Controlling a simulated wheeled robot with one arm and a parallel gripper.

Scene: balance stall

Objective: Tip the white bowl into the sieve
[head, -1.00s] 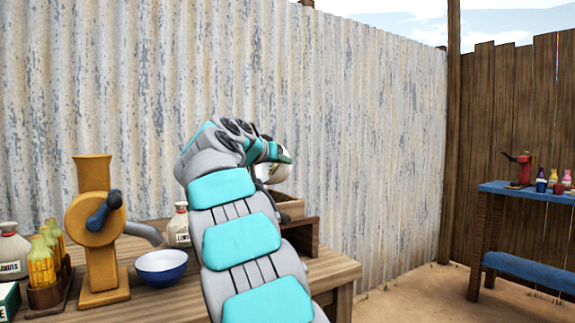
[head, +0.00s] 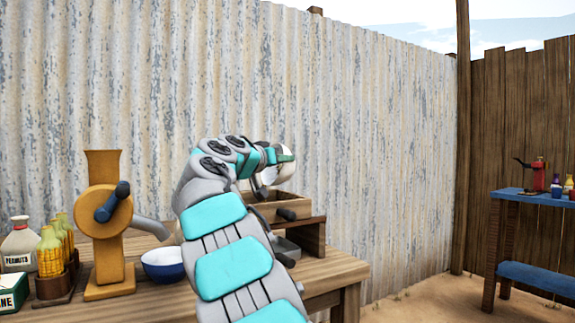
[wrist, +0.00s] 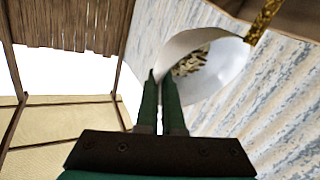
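My gripper (wrist: 161,80) is shut on the rim of the white bowl (wrist: 215,72). The bowl is strongly tilted, with some brown bits inside. A narrow golden-brown band (wrist: 264,18), apparently grain pouring out, runs from its rim toward a brown wooden surface in the wrist view. In the head view my gripper (head: 272,156) holds the bowl (head: 278,173) over the shallow wooden box, which seems to be the sieve (head: 292,201), on a wooden stand. The inside of the sieve is hidden, and my arm covers part of the stand.
On the wooden table (head: 325,275) stand a yellow hand mill (head: 103,225), a blue and white bowl (head: 164,264), a peanuts jar (head: 20,247) and corn cobs (head: 50,252). A corrugated wall (head: 380,150) rises behind. A blue table (head: 540,200) stands at the right.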

